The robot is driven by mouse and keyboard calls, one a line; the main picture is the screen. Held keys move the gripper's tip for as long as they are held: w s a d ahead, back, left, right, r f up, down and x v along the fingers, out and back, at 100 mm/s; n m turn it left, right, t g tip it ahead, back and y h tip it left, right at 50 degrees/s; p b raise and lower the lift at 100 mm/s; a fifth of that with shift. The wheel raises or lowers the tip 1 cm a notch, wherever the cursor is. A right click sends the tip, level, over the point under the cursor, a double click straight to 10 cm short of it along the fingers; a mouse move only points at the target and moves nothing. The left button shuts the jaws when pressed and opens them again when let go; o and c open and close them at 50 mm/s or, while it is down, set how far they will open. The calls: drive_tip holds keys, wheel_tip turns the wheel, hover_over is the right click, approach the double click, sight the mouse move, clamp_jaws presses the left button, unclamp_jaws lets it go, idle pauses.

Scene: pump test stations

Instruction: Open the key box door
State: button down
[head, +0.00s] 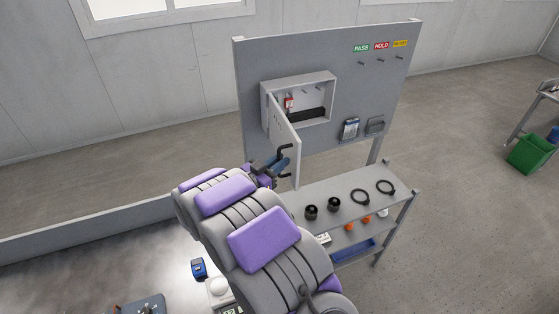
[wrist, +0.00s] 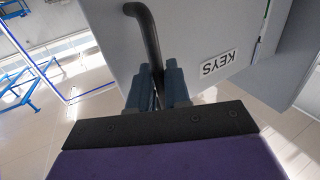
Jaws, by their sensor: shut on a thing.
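The key box (head: 312,95) is mounted on the grey upright panel, and its inside shows, with hooks and a red tag (head: 289,103) in it. Its door (head: 284,140) stands swung well out from the box. My gripper (head: 272,168) is at the door's black handle (head: 286,150). In the wrist view the two fingers of my gripper (wrist: 158,88) are shut on the black bent handle (wrist: 146,35). The door face (wrist: 195,35) with a KEYS label (wrist: 218,65) fills the upper middle there. The fingertips' far side is hidden.
Below the panel (head: 345,70) a shelf unit (head: 345,200) holds black knobs and cable rings. PASS and HOLD signs with pegs are at the panel's upper right. A green bin (head: 530,153) stands far right. The floor left of the panel is clear.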

drive_tip(key=shift+w+r, duration=0.1)
drive_tip(key=shift+r, duration=0.15)
drive_tip(key=c, duration=1.4)
unclamp_jaws()
drive_tip(key=shift+c, duration=0.2)
drive_tip(key=shift+o, duration=0.5)
drive_tip(key=shift+w+f, duration=0.2)
drive_tip(key=shift+s+a, duration=0.1)
drive_tip(key=shift+s, duration=0.05)
drive_tip(key=b+v, duration=0.2)
drive_tip(key=v, duration=1.5)
drive_tip(key=shift+a+b, duration=0.2)
drive_tip(key=shift+b, duration=0.1)
